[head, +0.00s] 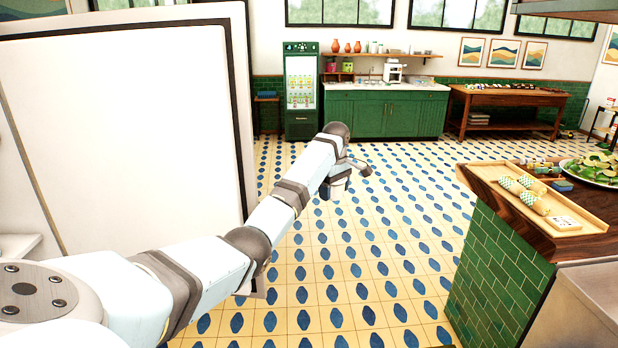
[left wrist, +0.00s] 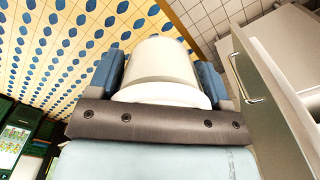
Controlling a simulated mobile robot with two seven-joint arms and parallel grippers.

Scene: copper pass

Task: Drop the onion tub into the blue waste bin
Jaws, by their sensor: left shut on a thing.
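My left gripper (head: 352,170) is at the end of my outstretched left arm, above the tiled floor. In the left wrist view its two blue fingers (left wrist: 160,76) are shut on a plain cream-white tub (left wrist: 163,62), one finger on each side. The tub has a wider white rim on the side towards the wrist, and its contents are hidden. In the head view the tub is small and mostly hidden by the gripper. I see no blue waste bin in either view. My right gripper is not in view.
A green-tiled counter (head: 500,262) stands at the right, with a wooden tray (head: 487,172) and a plate of food (head: 597,170) on top. A large white panel (head: 120,120) fills the left. Green cabinets (head: 385,114) line the back wall. The patterned floor between is clear.

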